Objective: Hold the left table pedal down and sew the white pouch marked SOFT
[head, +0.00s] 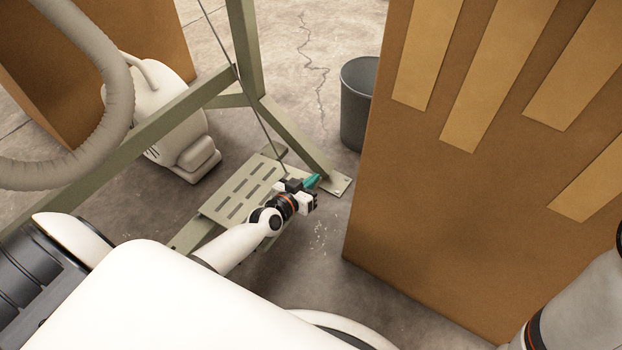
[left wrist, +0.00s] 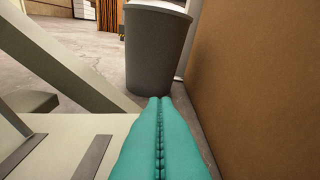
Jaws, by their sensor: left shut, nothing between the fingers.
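The slotted metal pedal (head: 246,188) lies low at the foot of the green table frame, with a thin rod rising from it. My left gripper (head: 313,181) is over the pedal's right edge, its teal fingers shut together and empty. In the left wrist view the teal fingers (left wrist: 160,140) meet along their length, and the pedal plate (left wrist: 60,145) shows beside them on the left. I cannot tell whether the fingers press on the pedal. The right arm shows at the lower right edge, but its gripper is out of view. The white pouch marked SOFT is not in view.
A tall brown board or box (head: 460,190) stands close to the right of my left gripper. A dark bin (head: 359,103) stands behind. Green frame legs (head: 243,50) and a white machine with a hose (head: 165,110) stand to the left. Cracked concrete floor lies open behind.

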